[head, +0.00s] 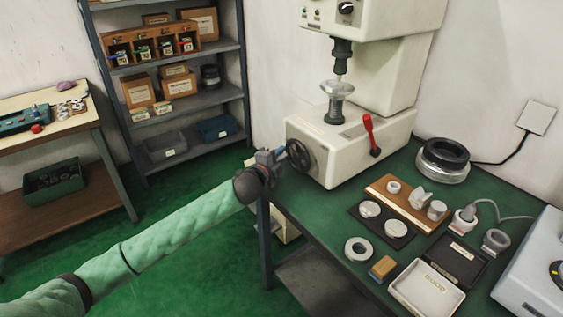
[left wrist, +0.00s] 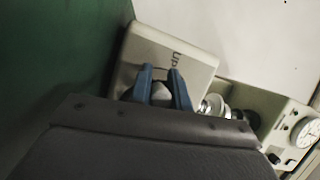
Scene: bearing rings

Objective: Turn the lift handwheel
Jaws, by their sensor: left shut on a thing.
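The lift handwheel (head: 300,156) is a dark wheel on the left side of the cream hardness tester's base (head: 345,150). My left gripper (head: 282,153) reaches it from the left and is at the wheel's near edge. In the left wrist view, the blue fingers of my left gripper (left wrist: 162,76) are shut around a pale grey rounded part (left wrist: 161,92), apparently the wheel's handle. The lettering "UP" (left wrist: 176,60) shows on the housing just beyond. Most of the wheel is hidden in that view. My right gripper is not in view.
A round anvil (head: 337,89) stands on the tester's screw, below the indenter. A red lever (head: 369,135) is on the base's right. The green bench (head: 318,212) holds bearing rings, a wooden block tray (head: 405,209) and an open case (head: 427,289). Shelves (head: 200,90) stand behind.

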